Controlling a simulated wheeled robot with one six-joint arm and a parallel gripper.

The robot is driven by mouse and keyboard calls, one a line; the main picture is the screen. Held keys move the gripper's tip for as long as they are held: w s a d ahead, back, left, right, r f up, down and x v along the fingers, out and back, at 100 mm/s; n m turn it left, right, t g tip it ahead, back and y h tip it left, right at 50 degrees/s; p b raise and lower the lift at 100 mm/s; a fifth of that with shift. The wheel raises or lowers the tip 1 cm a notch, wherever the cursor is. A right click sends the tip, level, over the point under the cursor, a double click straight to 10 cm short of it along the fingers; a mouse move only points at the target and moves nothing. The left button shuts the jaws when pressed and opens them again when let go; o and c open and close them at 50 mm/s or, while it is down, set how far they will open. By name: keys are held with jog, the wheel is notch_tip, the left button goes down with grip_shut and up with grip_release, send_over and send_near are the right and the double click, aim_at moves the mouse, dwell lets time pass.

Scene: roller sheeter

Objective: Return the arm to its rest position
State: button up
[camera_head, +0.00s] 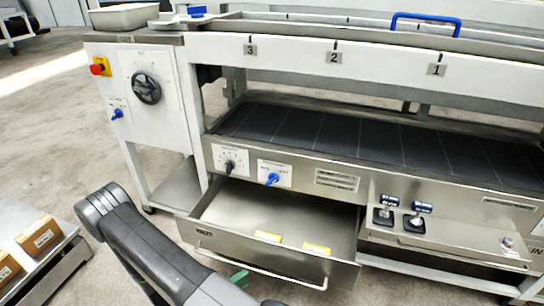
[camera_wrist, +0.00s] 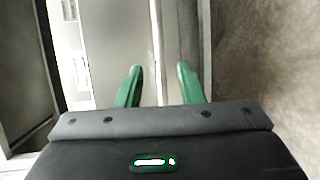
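My gripper (camera_wrist: 159,76) shows in the wrist view with its two green fingers apart and nothing visible gripped between them. A pale metal surface and a narrow edge lie behind the fingers. In the head view my dark grey arm (camera_head: 150,245) reaches from the left toward the lower middle. A bit of green finger shows close to the front of the open drawer (camera_head: 232,240); I cannot tell whether it touches the handle (camera_head: 262,270). Most of the gripper is hidden or out of frame there.
The drawer sticks out of the sheeter and holds two yellow-labelled items (camera_head: 268,236) (camera_head: 317,249). A control cabinet (camera_head: 150,95) with a black handwheel (camera_head: 146,88) stands at the left. A low platform with cardboard boxes (camera_head: 38,236) is at lower left. Floor between is clear.

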aim_at(255, 269)
jog(key=b+x, duration=0.1)
jog(key=x, duration=0.5)
jog(key=shift+w+d, duration=0.25)
jog(key=shift+w, duration=0.05)
